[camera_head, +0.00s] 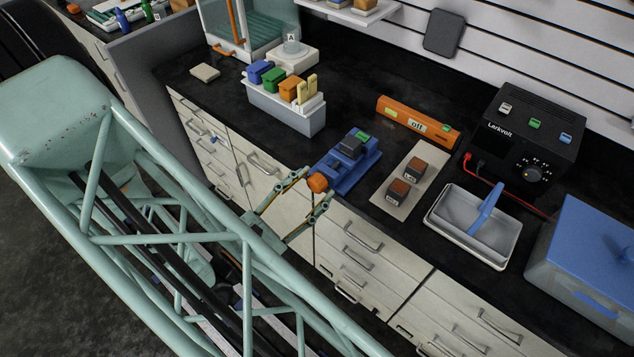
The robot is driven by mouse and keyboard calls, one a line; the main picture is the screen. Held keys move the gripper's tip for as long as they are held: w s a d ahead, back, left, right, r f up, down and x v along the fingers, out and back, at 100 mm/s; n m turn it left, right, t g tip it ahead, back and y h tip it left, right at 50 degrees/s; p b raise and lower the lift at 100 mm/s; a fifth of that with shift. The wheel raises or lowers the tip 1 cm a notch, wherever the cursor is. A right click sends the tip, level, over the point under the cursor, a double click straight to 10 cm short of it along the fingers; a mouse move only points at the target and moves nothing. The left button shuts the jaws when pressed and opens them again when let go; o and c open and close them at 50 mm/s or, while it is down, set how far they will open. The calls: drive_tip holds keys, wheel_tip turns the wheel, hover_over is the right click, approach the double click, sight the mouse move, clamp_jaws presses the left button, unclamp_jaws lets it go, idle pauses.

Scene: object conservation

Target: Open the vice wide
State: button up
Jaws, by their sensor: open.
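A small blue vice (347,167) sits at the front edge of the black worktop, near the middle of the camera_head view. Its orange handle knob (317,182) sticks out over the front edge toward my arm. A small green part shows on top of the vice. My gripper (318,184) is open, with one finger to the upper left of the knob and the other to its lower right. I cannot tell whether either finger touches the knob. The gap between the vice jaws is too small to make out clearly.
A grey bin (284,112) with coloured boxes stands behind left. Drawers (352,246) lie below the edge.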

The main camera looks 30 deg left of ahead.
drive_tip(key=shift+w+d, duration=0.1)
drive_tip(key=shift+w, duration=0.8)
drive_tip(key=shift+c, duration=0.5)
drive_tip(key=c, duration=0.8)
